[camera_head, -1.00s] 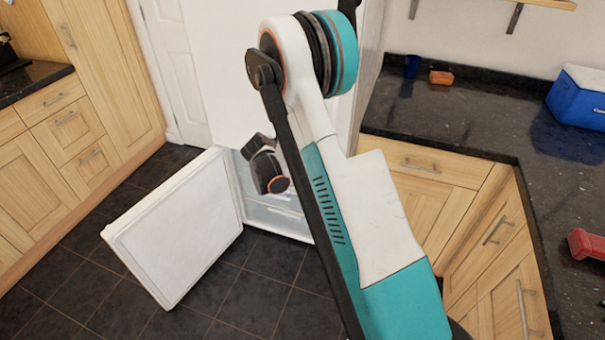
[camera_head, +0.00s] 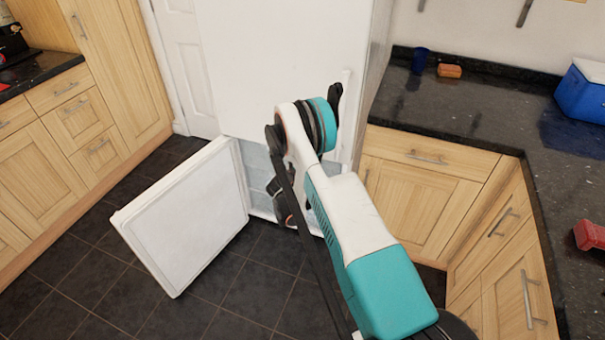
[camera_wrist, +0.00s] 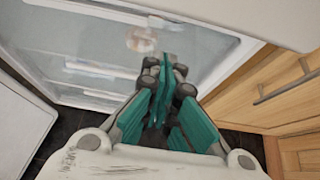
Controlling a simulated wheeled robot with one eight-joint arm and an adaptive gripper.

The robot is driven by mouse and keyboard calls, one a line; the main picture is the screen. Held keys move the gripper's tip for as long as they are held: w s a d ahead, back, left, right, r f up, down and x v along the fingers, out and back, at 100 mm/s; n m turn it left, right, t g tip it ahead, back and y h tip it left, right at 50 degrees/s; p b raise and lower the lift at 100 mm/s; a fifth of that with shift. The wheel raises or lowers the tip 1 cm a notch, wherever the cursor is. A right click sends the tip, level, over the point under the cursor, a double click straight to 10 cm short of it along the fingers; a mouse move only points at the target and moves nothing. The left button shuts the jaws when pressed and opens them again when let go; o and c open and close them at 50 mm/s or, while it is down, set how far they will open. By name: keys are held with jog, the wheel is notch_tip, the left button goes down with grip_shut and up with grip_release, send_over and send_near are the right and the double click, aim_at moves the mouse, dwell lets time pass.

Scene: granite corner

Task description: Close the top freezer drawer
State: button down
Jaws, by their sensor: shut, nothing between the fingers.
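The white fridge-freezer (camera_head: 290,60) stands at the back, its lower freezer door (camera_head: 185,215) swung open to the left. Pale translucent freezer drawers (camera_head: 257,165) show in the opening, partly hidden behind my arm. In the wrist view the translucent drawer fronts (camera_wrist: 95,45) fill the upper left. I cannot tell clearly which one is the top drawer or how far it is out. My gripper (camera_wrist: 165,72) is shut and empty, in front of the drawer fronts in the wrist view. I cannot tell whether it touches them. My arm mostly hides it in the head view.
Wooden cabinets (camera_head: 415,190) and a dark granite worktop (camera_head: 470,110) stand to the right, with a blue cooler box (camera_head: 582,95), an orange block (camera_head: 449,71) and a red object (camera_head: 590,235). More cabinets (camera_head: 75,130) line the left. Dark tiled floor (camera_head: 240,290) is clear in front.

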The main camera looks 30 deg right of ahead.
jog(key=r+b+x, duration=0.1)
jog(key=b+x, duration=0.2)
jog(key=x, duration=0.6)
jog(key=shift+w+d+r, duration=0.25)
jog(key=shift+w+d, duration=0.2)
jog(key=shift+d, duration=0.15)
